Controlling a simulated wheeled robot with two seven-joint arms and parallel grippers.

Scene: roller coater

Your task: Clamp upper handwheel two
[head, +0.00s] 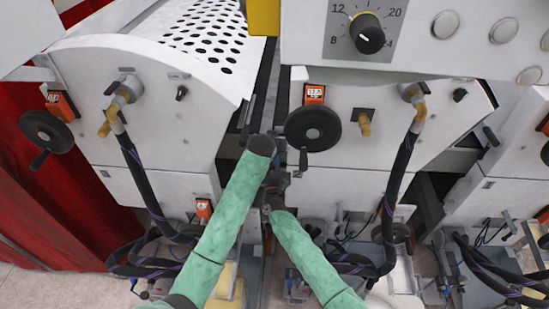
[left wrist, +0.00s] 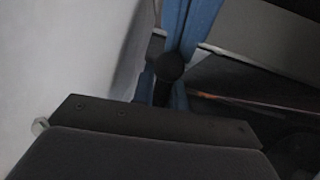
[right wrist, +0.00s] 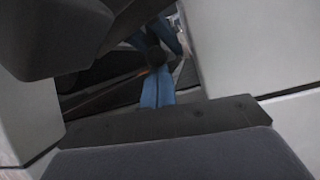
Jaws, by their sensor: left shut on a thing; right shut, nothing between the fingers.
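A black handwheel (head: 313,128) with a crank handle is on the middle white machine panel. A second black handwheel (head: 46,132) is on the left panel. My left gripper (head: 270,182) is in the dark gap left of the middle handwheel, apart from it, and largely hidden by its arm. In the left wrist view, a black round-ended lever (left wrist: 168,68) stands just beyond its body. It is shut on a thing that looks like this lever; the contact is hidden. My right gripper (head: 274,200) is low in the same gap, shut and empty. A black round-ended part (right wrist: 155,57) shows before it.
White panels border the narrow gap on both sides. Black hoses (head: 398,185) hang from brass fittings. A perforated guard (head: 205,35) and a control panel with a dial (head: 367,35) overhang above.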

